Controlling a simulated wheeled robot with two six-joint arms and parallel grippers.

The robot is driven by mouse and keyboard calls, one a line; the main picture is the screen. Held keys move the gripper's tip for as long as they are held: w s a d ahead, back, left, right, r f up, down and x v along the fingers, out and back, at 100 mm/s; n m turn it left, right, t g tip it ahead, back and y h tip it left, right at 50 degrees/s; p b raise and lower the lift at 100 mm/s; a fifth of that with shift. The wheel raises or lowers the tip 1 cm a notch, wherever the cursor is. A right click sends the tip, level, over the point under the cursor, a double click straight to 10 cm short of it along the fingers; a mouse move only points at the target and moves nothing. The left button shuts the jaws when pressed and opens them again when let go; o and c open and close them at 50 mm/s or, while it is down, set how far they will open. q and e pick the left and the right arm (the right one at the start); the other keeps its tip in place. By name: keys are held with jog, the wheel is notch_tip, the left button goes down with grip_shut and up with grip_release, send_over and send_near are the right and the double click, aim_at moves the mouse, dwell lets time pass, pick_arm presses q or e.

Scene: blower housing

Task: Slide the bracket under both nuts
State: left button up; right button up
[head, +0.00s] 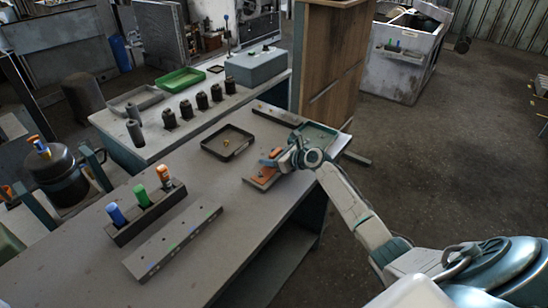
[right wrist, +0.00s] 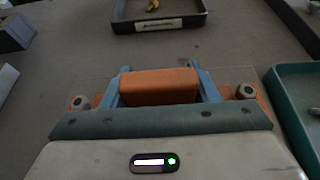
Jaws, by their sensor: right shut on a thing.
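The orange bracket (right wrist: 160,85) is in the right wrist view, with its raised block between the two blue fingers of my right gripper (right wrist: 163,82). The gripper is shut on this block. A grey nut (right wrist: 80,102) stands at the left and another grey nut (right wrist: 245,92) at the right, outside the fingers. Orange shows close around both nuts; I cannot tell how far it reaches under them. In the head view, the right gripper (head: 274,158) is low over the table's right part, with orange (head: 262,179) just below it. My left gripper is not in view.
A dark tray (head: 228,142) with a small yellow thing lies left of the gripper. A green tray (head: 318,136) lies close on the other side. A rack with coloured-handled tools (head: 146,212) and a long grey bar (head: 172,243) lie toward the table's near end.

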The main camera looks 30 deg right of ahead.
jog(key=shift+w, duration=0.1)
jog(key=shift+c, duration=0.4)
jog(key=shift+a+f, duration=0.1)
jog(key=shift+f, duration=0.15)
jog(key=o, duration=1.8)
jog(key=shift+c, duration=0.2)
jog(key=shift+p, duration=0.3)
notch_tip(320, 180, up, 8)
jog(key=p, duration=0.8)
jog(key=shift+p, duration=0.35)
